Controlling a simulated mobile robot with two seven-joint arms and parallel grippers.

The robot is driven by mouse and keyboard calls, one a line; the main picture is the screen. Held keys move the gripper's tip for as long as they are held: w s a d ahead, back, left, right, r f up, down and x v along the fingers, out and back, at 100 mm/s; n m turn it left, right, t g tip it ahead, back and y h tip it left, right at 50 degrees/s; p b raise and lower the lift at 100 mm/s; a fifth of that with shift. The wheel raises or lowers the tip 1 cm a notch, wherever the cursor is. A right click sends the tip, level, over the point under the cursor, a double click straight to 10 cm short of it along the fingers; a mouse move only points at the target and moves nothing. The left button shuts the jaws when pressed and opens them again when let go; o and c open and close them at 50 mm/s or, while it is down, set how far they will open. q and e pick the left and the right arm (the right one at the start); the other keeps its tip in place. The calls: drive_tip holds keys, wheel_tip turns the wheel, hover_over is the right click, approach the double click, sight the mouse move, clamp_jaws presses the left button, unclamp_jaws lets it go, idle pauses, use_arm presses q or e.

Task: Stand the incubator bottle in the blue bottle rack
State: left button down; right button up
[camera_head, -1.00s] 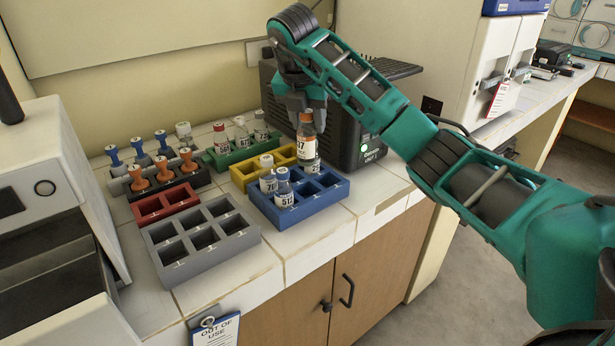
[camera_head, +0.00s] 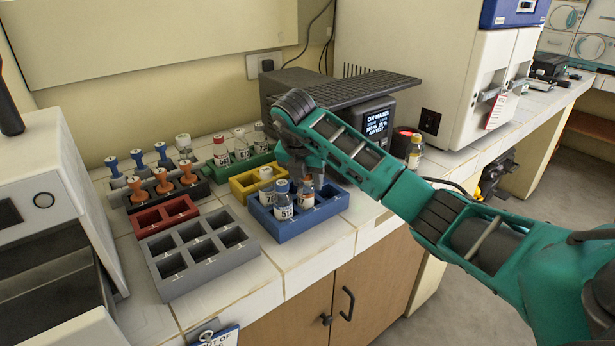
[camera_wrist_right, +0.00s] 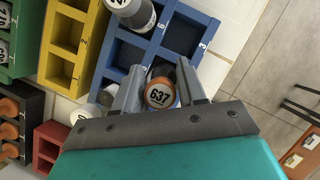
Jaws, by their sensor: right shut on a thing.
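The incubator bottle, with an orange cap marked 637 (camera_wrist_right: 159,94), is upright between the fingers of my right gripper (camera_head: 304,181). That gripper is shut on it, over the back part of the blue bottle rack (camera_head: 306,225). The bottle's white label (camera_head: 306,198) shows just behind bottle 512 (camera_head: 283,206). Its base is hidden, so I cannot tell whether it touches the compartment floor. The blue rack's rim (camera_wrist_right: 184,42) also shows in the right wrist view. My left gripper is not in view.
Another bottle (camera_head: 265,197) stands beside 512 in the blue rack. Yellow (camera_head: 244,190), green, red (camera_head: 150,222) and grey (camera_head: 205,266) racks stand close by on the left. A dark box (camera_head: 375,125) stands behind my arm. An amber bottle (camera_head: 414,152) stands further right.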

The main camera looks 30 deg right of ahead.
drive_tip(key=shift+f, duration=0.15)
drive_tip(key=o, duration=1.1)
drive_tip(key=shift+o, duration=0.2)
